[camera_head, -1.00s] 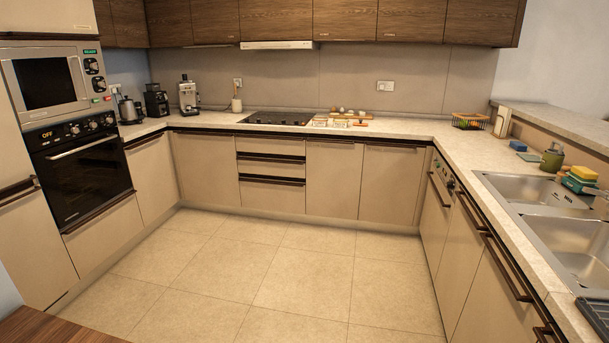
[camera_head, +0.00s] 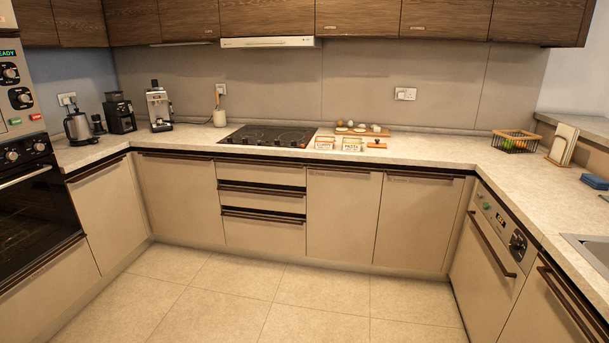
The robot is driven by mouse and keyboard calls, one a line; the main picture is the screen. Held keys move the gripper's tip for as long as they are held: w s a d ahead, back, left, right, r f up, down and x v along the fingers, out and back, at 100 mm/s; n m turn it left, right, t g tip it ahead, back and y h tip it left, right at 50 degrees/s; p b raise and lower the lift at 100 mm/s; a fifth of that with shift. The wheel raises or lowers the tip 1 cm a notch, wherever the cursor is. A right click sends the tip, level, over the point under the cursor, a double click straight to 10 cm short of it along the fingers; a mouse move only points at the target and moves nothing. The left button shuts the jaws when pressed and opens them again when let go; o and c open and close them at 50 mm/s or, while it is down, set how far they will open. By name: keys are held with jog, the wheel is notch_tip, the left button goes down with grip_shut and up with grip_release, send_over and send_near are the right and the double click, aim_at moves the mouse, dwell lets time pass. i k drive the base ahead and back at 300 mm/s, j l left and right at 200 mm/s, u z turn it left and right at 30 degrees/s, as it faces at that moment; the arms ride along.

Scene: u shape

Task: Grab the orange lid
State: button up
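No orange lid can be made out for certain. A small orange-brown piece (camera_head: 376,145) lies on the back counter, right of two small pale labelled containers; it is too small to tell whether it is a lid. The left container (camera_head: 325,143) and the right container (camera_head: 352,145), whose label seems to read "PASTA", stand just right of the black cooktop (camera_head: 268,136). My gripper is not in view.
Behind the containers is a wooden board (camera_head: 362,132) with several small items. A wire basket (camera_head: 515,141) stands in the right corner, near a napkin holder (camera_head: 563,145). A coffee machine (camera_head: 159,107) stands back left. The tiled floor (camera_head: 230,295) between the cabinets is clear.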

aim_at(378, 145)
jog(key=i, duration=1.3)
jog(key=i+l+u, duration=0.1)
jog(key=i, duration=1.15)
jog(key=i+j+z, duration=0.1)
jog(key=i+j, duration=0.25)
jog(key=i+j+z, duration=0.1)
jog(key=i+j, duration=0.3)
jog(key=i+j+z, duration=0.1)
jog(key=i+j, duration=0.25)
jog(key=i+j+z, duration=0.1)
jog(key=i+j, duration=0.25)
jog(key=j, duration=0.15)
jog(key=i+j+z, duration=0.1)
jog(key=i+j, duration=0.2)
jog(key=j, duration=0.2)
jog(key=i+j+z, duration=0.1)
jog(key=i+j, duration=0.2)
jog(key=j, duration=0.2)
